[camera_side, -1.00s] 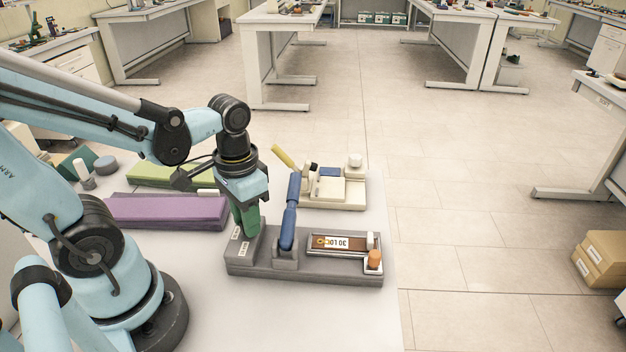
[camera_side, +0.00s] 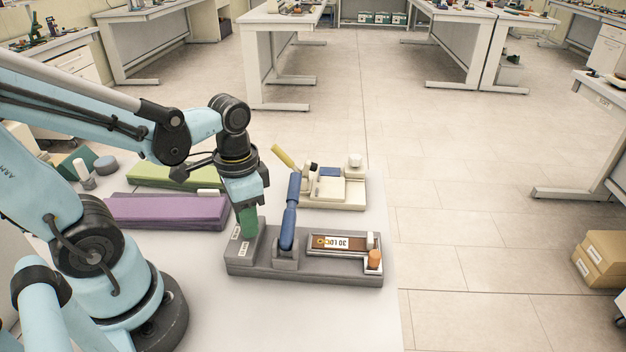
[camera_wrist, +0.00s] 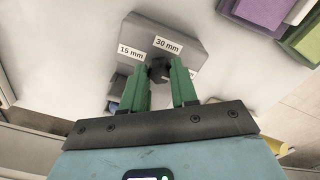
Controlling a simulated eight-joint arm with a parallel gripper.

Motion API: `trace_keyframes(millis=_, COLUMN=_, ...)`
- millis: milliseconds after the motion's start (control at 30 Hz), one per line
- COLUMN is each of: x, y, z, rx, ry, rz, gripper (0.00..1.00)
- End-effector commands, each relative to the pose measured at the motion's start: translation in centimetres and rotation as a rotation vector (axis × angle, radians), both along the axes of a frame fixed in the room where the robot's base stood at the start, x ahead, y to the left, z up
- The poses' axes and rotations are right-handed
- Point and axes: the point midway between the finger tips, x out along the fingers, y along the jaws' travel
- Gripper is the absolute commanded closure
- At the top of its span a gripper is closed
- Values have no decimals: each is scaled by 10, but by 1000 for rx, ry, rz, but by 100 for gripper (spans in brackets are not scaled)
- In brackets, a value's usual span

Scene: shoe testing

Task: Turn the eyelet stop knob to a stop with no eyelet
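The eyelet stop knob (camera_wrist: 159,71) is a small dark grey knob on the raised left end of the grey fixture (camera_side: 330,274). Labels reading 15 mm (camera_wrist: 131,53) and 30 mm (camera_wrist: 167,45) sit beside it in the wrist view. My gripper (camera_wrist: 159,75) has its green fingers on both sides of the knob, and they look closed on it. The exact contact and the knob's pointing direction are hard to see. In the side view my gripper (camera_side: 249,232) comes down over the fixture's left end and hides the knob.
A blue-handled lever (camera_side: 289,212) stands upright right of my gripper. The fixture's tray holds a brown strip (camera_side: 360,241), with an orange knob (camera_side: 374,257) at the right end. A cream fixture (camera_side: 335,192) stands behind, and purple (camera_side: 170,211) and green (camera_side: 160,174) blocks lie left.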

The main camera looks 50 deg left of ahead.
Motion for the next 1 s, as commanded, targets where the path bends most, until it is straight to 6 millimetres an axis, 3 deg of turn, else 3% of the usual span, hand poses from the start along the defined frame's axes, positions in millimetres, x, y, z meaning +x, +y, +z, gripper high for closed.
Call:
trace_keyframes(millis=33, x=0, y=0, z=0, rx=0, ry=0, rz=-1, gripper=64)
trace_keyframes(millis=167, x=0, y=0, z=0, rx=0, ry=0, rz=0, gripper=47)
trace_keyframes(millis=567, x=0, y=0, z=4, rx=0, ry=-1, rz=1, gripper=47)
trace_keyframes(millis=1000, x=0, y=0, z=49, rx=0, ry=0, rz=1, gripper=47)
